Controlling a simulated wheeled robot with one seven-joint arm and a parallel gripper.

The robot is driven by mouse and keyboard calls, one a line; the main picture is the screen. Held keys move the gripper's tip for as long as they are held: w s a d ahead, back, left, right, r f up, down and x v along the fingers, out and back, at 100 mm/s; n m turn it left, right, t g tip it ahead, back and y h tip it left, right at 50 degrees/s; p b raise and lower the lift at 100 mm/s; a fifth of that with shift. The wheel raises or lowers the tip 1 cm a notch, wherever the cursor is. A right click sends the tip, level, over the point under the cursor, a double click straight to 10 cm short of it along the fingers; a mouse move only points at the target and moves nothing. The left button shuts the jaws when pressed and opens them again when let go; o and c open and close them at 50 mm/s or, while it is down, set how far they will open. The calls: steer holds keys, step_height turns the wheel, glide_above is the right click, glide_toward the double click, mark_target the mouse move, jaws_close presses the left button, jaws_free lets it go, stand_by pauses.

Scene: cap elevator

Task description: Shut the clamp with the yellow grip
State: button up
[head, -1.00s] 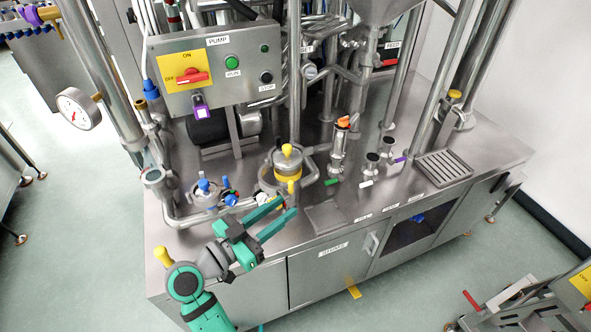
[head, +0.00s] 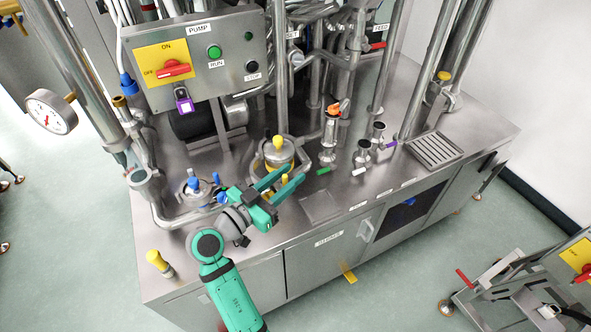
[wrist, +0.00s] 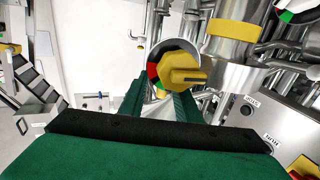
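A metal pot (head: 262,160) on the deck has a yellow knob (head: 278,143) on top and a yellow band (head: 268,167). Small yellow parts (head: 285,178) show low at its front, between my fingers. I cannot tell for certain which yellow part is the clamp's grip. My gripper (head: 284,182) is open in front of the pot, fingers pointing at it. In the wrist view, a faceted yellow knob (wrist: 183,75) on a red and green dial stands beyond the fingertips, and the yellow band (wrist: 233,33) shows behind it. Contact is not visible.
A valve with blue knobs (head: 193,184) is left of my gripper. A yellow-topped post (head: 157,260) stands at the deck's front left corner. The pump box (head: 205,60) hangs behind. An orange-handled valve (head: 333,115) stands at right.

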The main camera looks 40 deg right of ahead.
steer(key=shift+w+d, duration=0.2)
steer(key=shift+d, duration=0.55)
steer(key=shift+w+d, duration=0.15)
steer(key=shift+d, duration=0.6)
jaws_close()
steer(key=shift+w+t, duration=0.15)
steer(key=shift+t, duration=0.15)
